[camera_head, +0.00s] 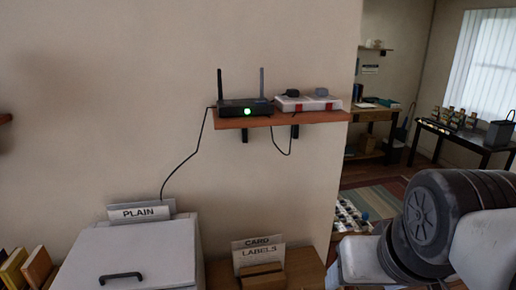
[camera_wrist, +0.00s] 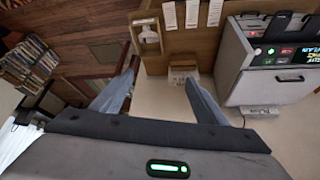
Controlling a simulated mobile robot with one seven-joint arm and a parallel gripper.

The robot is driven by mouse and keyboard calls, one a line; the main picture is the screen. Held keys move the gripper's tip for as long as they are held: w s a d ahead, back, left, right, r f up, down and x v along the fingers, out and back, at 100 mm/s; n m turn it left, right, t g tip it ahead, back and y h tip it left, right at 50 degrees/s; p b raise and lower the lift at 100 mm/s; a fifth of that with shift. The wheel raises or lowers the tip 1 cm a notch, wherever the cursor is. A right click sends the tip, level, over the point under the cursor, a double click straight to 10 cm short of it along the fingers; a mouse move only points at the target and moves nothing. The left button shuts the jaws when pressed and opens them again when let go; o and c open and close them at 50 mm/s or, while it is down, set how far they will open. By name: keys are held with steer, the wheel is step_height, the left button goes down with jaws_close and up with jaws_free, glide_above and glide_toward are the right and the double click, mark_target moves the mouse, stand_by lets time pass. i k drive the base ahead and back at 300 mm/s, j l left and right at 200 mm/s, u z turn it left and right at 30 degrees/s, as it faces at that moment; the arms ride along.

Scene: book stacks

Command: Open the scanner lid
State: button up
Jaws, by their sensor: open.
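The scanner appears to be the pale grey box (camera_head: 150,252) at the lower left of the head view, cut off by the bottom edge. Its top looks like a flat, closed lid with a black bar handle (camera_head: 121,277). In the wrist view the grey box (camera_wrist: 255,86) is at the right, with the handle (camera_wrist: 290,79) and a dark panel with lit text (camera_wrist: 290,52). My gripper (camera_wrist: 160,76) is open and empty in the wrist view. Its fingers are to the left of the box, apart from the handle. The head view shows part of my arm at the right, but not the fingers.
A "PLAIN" sign (camera_head: 140,212) stands at the box's back edge. A "CARD LABELS" holder (camera_head: 260,262) stands on wood to the right. A wall shelf (camera_head: 285,118) above holds a router (camera_head: 244,107) with a hanging cable. Books (camera_head: 28,270) stand left of the box.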

mark_target(154, 256)
steer(key=k+l+u, duration=0.1)
steer(key=u, duration=1.15)
steer(key=j+u, duration=0.2)
steer(key=i+j+z, duration=0.1)
steer(key=j, duration=0.2)
steer(key=i+j+z, duration=0.1)
steer(key=j, duration=0.15)
steer(key=i+j+z, duration=0.1)
steer(key=j, duration=0.2)
